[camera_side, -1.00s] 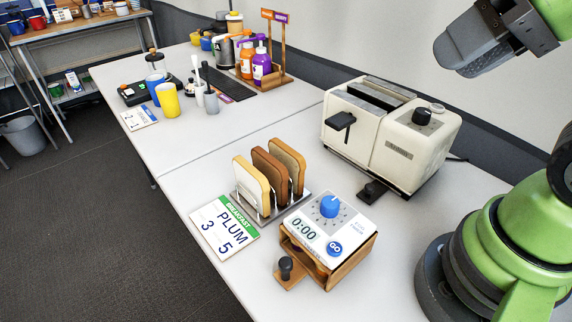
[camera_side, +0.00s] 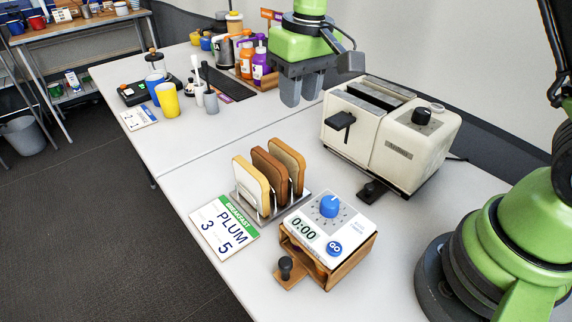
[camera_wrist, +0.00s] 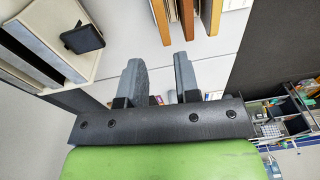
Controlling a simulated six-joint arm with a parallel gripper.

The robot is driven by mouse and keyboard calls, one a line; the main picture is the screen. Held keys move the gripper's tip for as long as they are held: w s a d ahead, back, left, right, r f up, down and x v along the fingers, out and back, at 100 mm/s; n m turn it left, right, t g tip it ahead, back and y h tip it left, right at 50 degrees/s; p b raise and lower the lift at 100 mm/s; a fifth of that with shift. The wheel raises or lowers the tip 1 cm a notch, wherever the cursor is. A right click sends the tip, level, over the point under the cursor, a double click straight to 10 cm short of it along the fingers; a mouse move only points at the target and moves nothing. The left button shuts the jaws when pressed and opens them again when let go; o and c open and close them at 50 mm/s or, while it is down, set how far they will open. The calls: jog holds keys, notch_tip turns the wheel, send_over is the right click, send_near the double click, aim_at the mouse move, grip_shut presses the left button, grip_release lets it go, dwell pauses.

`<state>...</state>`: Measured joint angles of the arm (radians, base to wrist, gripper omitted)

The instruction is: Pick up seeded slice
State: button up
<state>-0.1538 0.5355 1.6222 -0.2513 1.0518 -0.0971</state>
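Three bread slices stand upright in a wire rack (camera_side: 262,218): a pale one (camera_side: 250,187) in front, a brown one (camera_side: 270,175) in the middle, and a tan one (camera_side: 290,163) at the back. Seeds are too small to make out, so I cannot tell for certain which slice is seeded. My gripper (camera_side: 303,92) is in the air behind and above the rack, left of the toaster, fingers pointing down, open and empty. In the wrist view my gripper (camera_wrist: 159,72) shows a clear gap between its fingers, with the slices' top edges (camera_wrist: 187,18) beyond.
A cream toaster (camera_side: 390,140) with a black lever stands right of the rack. A timer box (camera_side: 328,232) with a blue knob is in front of it. An order card (camera_side: 225,226) reading PLUM lies at the front left. Bottles and cups stand farther back.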

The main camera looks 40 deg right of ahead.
aim_at(290, 150)
jog(key=shift+n+g, duration=0.3)
jog(key=shift+g, duration=0.2)
jog(key=f, duration=0.2)
jog(key=w+f, duration=0.1)
jog(key=f, duration=0.5)
jog(key=shift+w+a+f, duration=0.25)
jog(key=shift+w+a, duration=0.05)
jog(key=shift+a, duration=0.1)
jog(key=shift+d+f, duration=0.1)
jog(key=shift+f, duration=3)
jog(key=c, duration=0.5)
